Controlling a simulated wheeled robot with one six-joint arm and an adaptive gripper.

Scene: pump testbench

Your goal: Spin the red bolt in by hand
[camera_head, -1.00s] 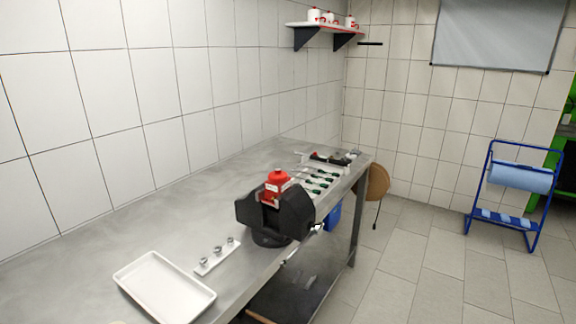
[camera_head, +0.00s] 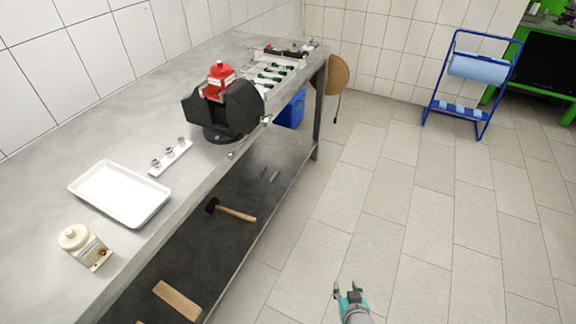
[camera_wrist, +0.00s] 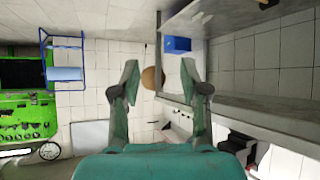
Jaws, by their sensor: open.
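I cannot make out a red bolt in either view. A red pump body (camera_head: 218,80) sits upright in the black vise (camera_head: 228,112) on the steel bench (camera_head: 120,108). A white holder strip (camera_head: 171,158) with several small metal pieces lies left of the vise. A cream pump body (camera_head: 82,246) stands at the bench's near left. My gripper (camera_head: 347,290) is over the floor, right of the bench and well apart from it. In the wrist view my gripper's fingers (camera_wrist: 160,75) are spread wide with nothing between them.
A white empty tray (camera_head: 120,193) lies on the bench, and green-handled tools (camera_head: 270,78) lie behind the vise. A mallet (camera_head: 232,212) and a wooden block (camera_head: 177,299) lie on the lower shelf. A blue bin (camera_head: 291,110) hangs by the bench. The tiled floor (camera_head: 390,210) is clear.

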